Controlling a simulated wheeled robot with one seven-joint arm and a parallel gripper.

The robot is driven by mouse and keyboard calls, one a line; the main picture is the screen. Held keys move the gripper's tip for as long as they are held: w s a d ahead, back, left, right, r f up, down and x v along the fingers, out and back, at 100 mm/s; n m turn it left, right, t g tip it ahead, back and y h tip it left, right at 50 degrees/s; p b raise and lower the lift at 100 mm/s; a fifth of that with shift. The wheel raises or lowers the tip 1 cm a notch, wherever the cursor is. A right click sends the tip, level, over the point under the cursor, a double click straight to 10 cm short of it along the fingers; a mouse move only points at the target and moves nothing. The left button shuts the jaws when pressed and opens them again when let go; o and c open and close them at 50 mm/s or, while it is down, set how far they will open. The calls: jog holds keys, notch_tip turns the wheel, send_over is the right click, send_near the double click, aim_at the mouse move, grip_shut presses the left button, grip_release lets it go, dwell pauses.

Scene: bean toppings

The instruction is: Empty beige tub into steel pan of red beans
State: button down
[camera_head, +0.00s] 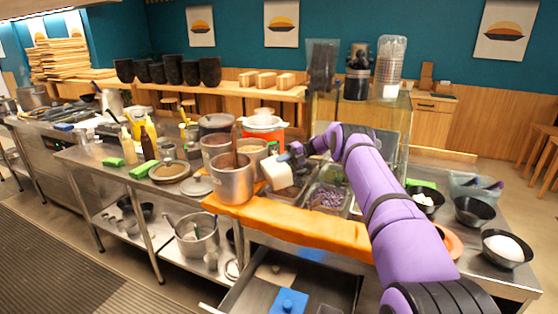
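The beige tub (277,174) is off-white and boxy. It hangs tilted at the end of my purple arm, just right of a steel pan (232,187). The pan stands upright on the orange counter edge, and reddish-brown beans (230,161) show inside it. My gripper (288,157) is small in view and appears shut on the tub's upper right side. The tub looks close to the pan's rim; whether they touch I cannot tell. The inside of the tub is hidden from this side.
More steel pots (252,149) and an orange-red container (264,126) crowd behind the pan. Sunken trays (327,197) with purple food lie right of the tub. Black bowls (505,248) stand at far right. An open drawer (262,290) juts out below the orange board (310,226).

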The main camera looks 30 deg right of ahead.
jog(key=shift+d+f+y, duration=0.45)
jog(key=shift+d+y, duration=0.15)
jog(key=shift+y, duration=0.1)
jog(key=shift+s+d+f+y, duration=0.1)
jog(key=shift+d+f+y, duration=0.05)
jog(key=shift+d+y, duration=0.5)
jog(key=shift+s+d+f+y, duration=0.1)
jog(key=shift+d+f+y, duration=0.05)
jog(key=shift+d+y, duration=0.45)
jog(key=shift+a+t+y, duration=0.15)
jog(key=shift+t+y, duration=0.1)
jog(key=shift+t, duration=0.05)
dwell(0.4)
jog(key=shift+y, duration=0.7)
jog(key=shift+r, duration=0.1)
